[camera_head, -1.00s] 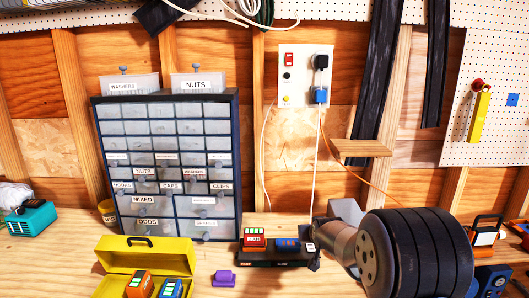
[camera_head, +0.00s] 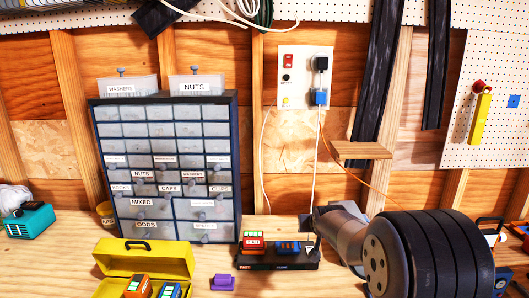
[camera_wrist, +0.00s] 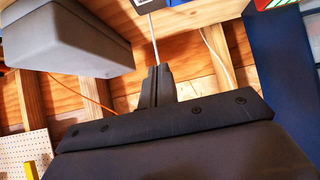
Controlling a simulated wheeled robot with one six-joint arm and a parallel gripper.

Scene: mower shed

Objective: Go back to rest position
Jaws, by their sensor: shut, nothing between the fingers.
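My gripper (camera_wrist: 158,80) shows in the wrist view as two dark fingers pressed together, with nothing between them. In the head view my arm comes in from the lower right, and its end is near the right end of a black charger (camera_head: 265,266); the fingers are hard to make out there. The gripper is not holding either one.
A yellow toolbox (camera_head: 143,248) with batteries in it stands front left, a purple piece (camera_head: 222,282) beside it. A drawer cabinet (camera_head: 238,170) stands behind. A wooden shelf (camera_head: 361,150) juts from the wall. A grey block (camera_wrist: 65,38) fills the wrist view's upper left.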

